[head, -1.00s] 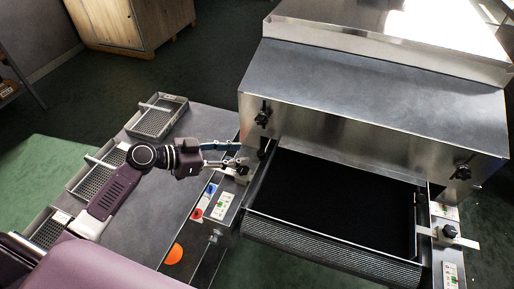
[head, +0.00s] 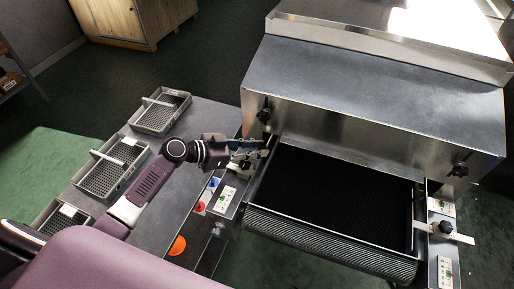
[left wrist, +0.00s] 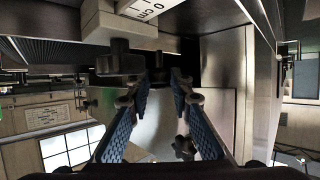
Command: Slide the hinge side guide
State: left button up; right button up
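The left-hand side guide shows in the head view as a small metal bar with a dark knob (head: 245,165) at the left edge of the black belt (head: 335,195). It is partly hidden by my left gripper (head: 264,146), which reaches in from the left just above it. In the left wrist view a pale ruler-marked bar (left wrist: 145,10) and a dark knob (left wrist: 120,62) stand close to the fingertips. My left gripper's blue-padded fingers (left wrist: 166,78) are apart there, with no clear contact on the guide. My right gripper is out of view.
The steel dryer hood (head: 375,95) rises behind the belt. A matching guide with a knob (head: 446,228) sits on the right edge. Control panels flank the belt. Mesh trays (head: 112,170) lie on the grey table (head: 165,215) at left.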

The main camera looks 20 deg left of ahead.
pick_arm(q)
grip_shut()
jog(key=shift+d, duration=0.1)
jog(key=d, duration=0.5)
jog(key=o, duration=0.6)
grip_release()
jog(key=shift+s+a, duration=0.1)
jog(key=shift+a, duration=0.05)
